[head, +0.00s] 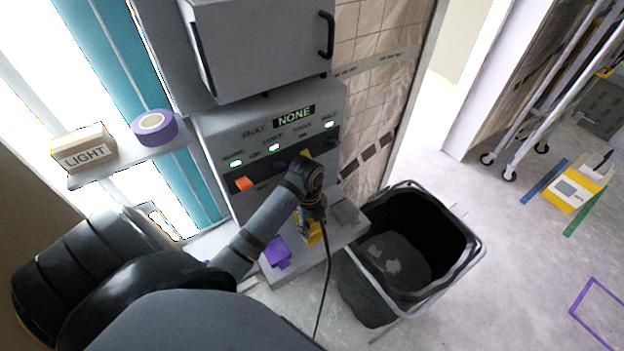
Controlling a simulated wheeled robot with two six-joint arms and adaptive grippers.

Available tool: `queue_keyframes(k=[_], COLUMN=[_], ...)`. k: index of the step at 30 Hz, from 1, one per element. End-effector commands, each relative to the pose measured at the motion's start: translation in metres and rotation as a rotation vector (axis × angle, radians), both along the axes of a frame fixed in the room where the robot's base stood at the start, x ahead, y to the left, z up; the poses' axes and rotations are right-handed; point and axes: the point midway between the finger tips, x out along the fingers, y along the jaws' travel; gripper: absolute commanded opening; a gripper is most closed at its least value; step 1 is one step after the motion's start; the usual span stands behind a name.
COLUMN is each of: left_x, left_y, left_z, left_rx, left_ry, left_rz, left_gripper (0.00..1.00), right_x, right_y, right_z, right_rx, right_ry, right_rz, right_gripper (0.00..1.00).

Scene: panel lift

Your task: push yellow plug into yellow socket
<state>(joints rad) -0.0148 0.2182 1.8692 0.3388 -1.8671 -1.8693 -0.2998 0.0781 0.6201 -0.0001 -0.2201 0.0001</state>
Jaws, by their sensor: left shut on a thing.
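My left gripper (313,217) reaches in from the left and points down in front of the panel, above the lower shelf. It is shut on the yellow plug (315,234), which shows just below the fingers; the fingers hide part of it. A black cable hangs down beside the plug. The yellow socket (305,156) shows as a small yellow patch on the grey panel, partly hidden behind my wrist. The plug is below the socket and apart from it. My right gripper is out of view.
An orange piece (243,184) is on the panel, left of the yellow socket. A purple block (278,252) lies on the lower shelf (300,268). A black bin (365,295) stands right of it. A box marked LIGHT (84,150) and purple tape (155,127) sit at upper left.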

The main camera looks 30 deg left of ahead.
Motion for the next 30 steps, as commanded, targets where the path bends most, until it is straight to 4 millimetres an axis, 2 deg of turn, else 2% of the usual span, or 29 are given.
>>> queue_keyframes(k=[1,4,5,14,15,18,21,30], left_x=[-0.0085,-0.0086,-0.0086,-0.0085,-0.0085,-0.0086,-0.0085,-0.0068], left_y=[-0.0027,-0.0033,-0.0033,-0.0045,-0.0045,-0.0044,-0.0036,-0.0016], left_z=[-0.0149,-0.0174,-0.0181,-0.0201,-0.0202,-0.0201,-0.0194,-0.0155], left_rx=[-0.011,-0.014,-0.014,-0.017,-0.017,-0.017,-0.015,-0.008], left_ry=[0.03,0.03,0.03,0.029,0.029,0.03,0.03,0.025], left_rz=[0.001,0.001,0.001,-0.001,-0.001,-0.001,0.0,0.001], left_gripper=[0.09,0.05,0.0,0.0,0.44,0.58,0.69,0.69], right_x=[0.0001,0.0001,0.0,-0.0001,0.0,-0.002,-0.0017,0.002], right_y=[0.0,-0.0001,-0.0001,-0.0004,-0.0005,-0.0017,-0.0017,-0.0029], right_z=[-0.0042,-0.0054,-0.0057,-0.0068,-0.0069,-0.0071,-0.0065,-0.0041], right_rx=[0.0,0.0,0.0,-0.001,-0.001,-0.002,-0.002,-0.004], right_ry=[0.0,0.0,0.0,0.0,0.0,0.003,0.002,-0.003], right_rz=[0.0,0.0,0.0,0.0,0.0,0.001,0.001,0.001], right_gripper=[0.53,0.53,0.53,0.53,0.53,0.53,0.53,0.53])
